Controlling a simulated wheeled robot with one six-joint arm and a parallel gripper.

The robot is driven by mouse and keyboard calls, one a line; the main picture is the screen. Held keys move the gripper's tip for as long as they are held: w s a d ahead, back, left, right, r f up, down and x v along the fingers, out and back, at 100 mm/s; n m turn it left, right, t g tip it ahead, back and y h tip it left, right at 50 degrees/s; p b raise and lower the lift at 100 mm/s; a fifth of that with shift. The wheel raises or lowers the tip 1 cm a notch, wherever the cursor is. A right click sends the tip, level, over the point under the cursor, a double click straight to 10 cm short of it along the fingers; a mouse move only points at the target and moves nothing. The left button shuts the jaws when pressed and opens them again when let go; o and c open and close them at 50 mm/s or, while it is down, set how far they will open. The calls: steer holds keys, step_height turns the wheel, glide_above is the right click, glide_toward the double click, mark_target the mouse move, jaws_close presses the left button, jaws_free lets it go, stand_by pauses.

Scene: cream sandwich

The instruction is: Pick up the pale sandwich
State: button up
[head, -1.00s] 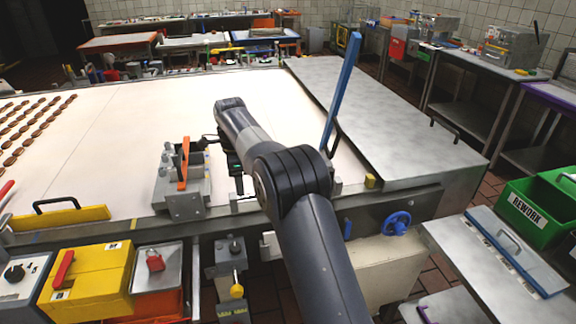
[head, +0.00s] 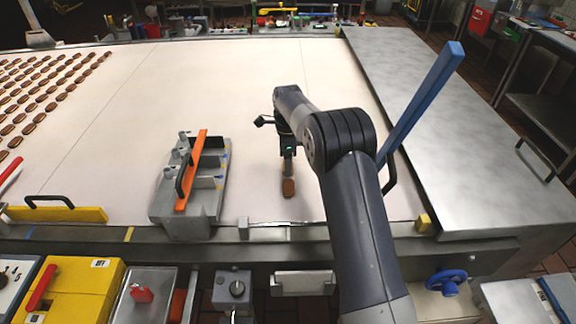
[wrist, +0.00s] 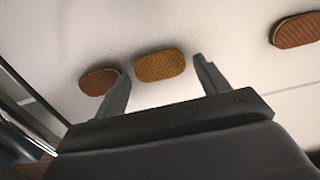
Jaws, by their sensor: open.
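The pale sandwich (wrist: 160,65), golden tan with a waffle pattern, lies on the white belt in the wrist view. It shows between and just beyond the fingertips of my gripper (wrist: 162,72), which is open and empty. A darker brown sandwich (wrist: 98,82) lies close to its left, partly behind the left finger. Another brown sandwich (wrist: 297,30) is farther off at the right. In the head view my gripper (head: 288,168) points down over the belt, just behind a brown sandwich (head: 289,188). I cannot pick out the pale one there.
A grey fixture with an orange bar (head: 190,175) stands on the belt left of my gripper. A blue upright bar (head: 420,105) rises to the right of my arm. Rows of brown sandwiches (head: 40,90) lie at the far left. The belt (head: 130,100) between is clear.

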steer(key=shift+f, duration=0.8)
steer(key=shift+c, duration=0.2)
steer(key=c, duration=0.7)
steer(key=shift+r, duration=0.1)
